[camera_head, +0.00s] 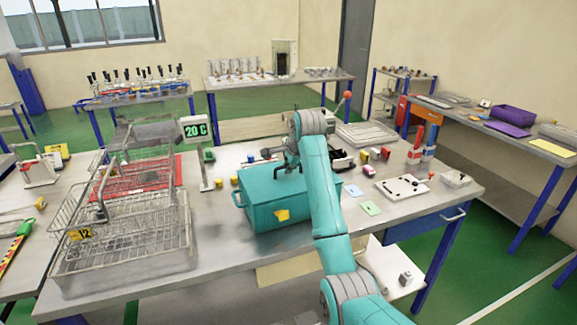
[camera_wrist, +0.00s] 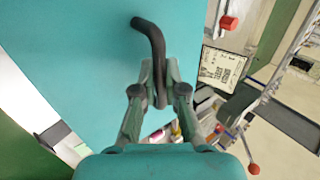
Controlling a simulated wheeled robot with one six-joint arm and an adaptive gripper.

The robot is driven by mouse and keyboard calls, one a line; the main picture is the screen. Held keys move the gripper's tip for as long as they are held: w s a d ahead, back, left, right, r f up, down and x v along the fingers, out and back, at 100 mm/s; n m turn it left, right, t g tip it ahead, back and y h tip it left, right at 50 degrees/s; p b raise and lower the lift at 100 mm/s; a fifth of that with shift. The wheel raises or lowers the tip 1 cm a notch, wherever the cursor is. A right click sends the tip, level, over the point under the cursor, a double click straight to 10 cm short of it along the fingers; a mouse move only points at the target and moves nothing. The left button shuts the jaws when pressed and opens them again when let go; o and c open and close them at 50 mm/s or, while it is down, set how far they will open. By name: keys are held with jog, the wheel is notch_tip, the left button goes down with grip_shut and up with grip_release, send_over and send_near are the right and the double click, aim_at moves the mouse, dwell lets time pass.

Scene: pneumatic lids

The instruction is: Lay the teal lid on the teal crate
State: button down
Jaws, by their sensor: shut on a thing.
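The teal crate (camera_head: 262,217) stands on the near workbench, with a yellow tag on its front and a handle on its left end. The teal lid (camera_head: 262,184) is at the crate's top and looks roughly level; I cannot tell whether it touches the rim all round. My gripper (camera_head: 288,166) is above the lid, partly hidden by my arm. In the wrist view my gripper (camera_wrist: 160,88) is shut on the dark bent handle (camera_wrist: 152,38) of the teal lid (camera_wrist: 85,60). My arm hides the crate's right part.
Wire baskets (camera_head: 125,235) stand left of the crate, beside a green display (camera_head: 195,130) on a post. Small coloured blocks, cards and a white board (camera_head: 402,187) lie to the right. Red-and-white bottles (camera_head: 416,150) stand at the back right.

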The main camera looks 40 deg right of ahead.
jog(key=shift+f, duration=0.2)
jog(key=c, duration=1.2)
grip_release()
jog(key=shift+o, duration=0.2)
jog(key=shift+v, duration=3.55)
notch_tip(320, 180, up, 10)
jog(key=shift+w, duration=0.1)
